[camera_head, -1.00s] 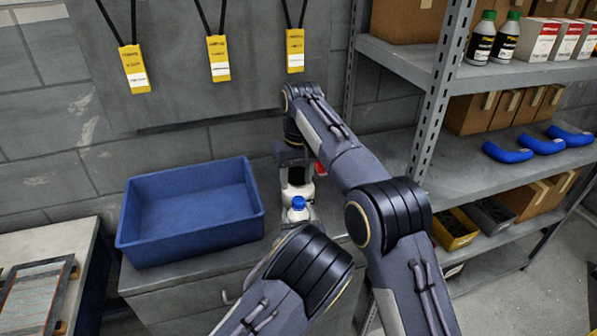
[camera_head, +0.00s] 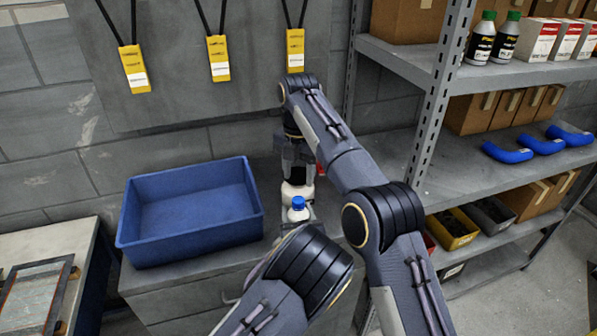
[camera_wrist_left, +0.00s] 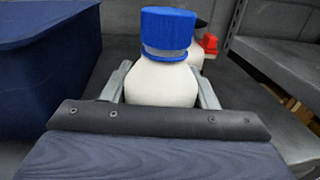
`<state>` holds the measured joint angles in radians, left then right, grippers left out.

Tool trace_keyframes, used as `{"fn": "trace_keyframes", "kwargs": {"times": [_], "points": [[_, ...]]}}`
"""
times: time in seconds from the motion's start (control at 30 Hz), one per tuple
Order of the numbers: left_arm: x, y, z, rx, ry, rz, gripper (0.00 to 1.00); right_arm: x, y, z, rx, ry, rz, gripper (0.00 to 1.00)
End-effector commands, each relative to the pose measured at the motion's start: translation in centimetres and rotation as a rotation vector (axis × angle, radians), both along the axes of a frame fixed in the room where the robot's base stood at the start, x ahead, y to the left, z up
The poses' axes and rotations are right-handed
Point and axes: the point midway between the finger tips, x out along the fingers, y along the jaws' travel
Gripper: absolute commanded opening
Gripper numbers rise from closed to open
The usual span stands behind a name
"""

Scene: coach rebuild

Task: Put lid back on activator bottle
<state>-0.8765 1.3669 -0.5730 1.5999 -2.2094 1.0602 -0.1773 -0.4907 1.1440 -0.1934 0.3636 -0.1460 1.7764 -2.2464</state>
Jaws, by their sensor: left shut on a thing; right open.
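A small white bottle with a blue lid (camera_wrist_left: 167,30) on top stands upright. Its white body (camera_wrist_left: 160,84) sits between the fingers of my left gripper (camera_wrist_left: 161,90), which is shut on it. A pale ring shows below the lid. The blue lid also shows in the head view (camera_head: 298,202), where my left forearm hides most of the left gripper. My right gripper (camera_head: 297,160) is open and points down, just above and behind the blue lid.
A blue bin (camera_head: 190,252) stands left of the bottle on the grey cabinet top. A red item (camera_wrist_left: 209,43) is behind the bottle. Metal shelving (camera_head: 440,85) with boxes, bottles and blue hoses stands at the right. Yellow tags (camera_head: 218,58) hang on the wall.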

Motion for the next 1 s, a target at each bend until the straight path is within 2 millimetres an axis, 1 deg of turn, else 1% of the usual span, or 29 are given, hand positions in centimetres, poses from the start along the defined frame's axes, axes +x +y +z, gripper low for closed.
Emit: {"fn": "trace_keyframes", "kwargs": {"times": [0.1,0.4,0.53,0.67,0.9,1.0], "points": [[0.0,0.0,0.0,0.001,0.0,0.0,0.0,0.0,0.0,0.0,-0.001,0.0,0.044,0.47],[0.0,0.0,0.0,0.0,0.0,0.0,0.0,0.0,0.0,0.0,-0.001,0.0,0.048,0.47],[0.0,0.0,0.0,0.001,0.0,0.0,0.0,0.0,0.0,-0.6,-0.002,0.001,0.048,0.47],[0.0,0.0,0.0,0.001,0.0,0.0,0.0,0.0,-0.1,-2.2,-0.003,0.004,0.047,0.47],[0.0,0.0,0.0,0.0,0.0,0.0,0.0,0.0,0.0,-6.0,-0.003,0.003,0.047,0.47],[0.0,0.0,0.0,0.0,0.0,0.0,0.0,0.0,0.0,-7.0,-0.002,0.002,0.046,0.47]]}}
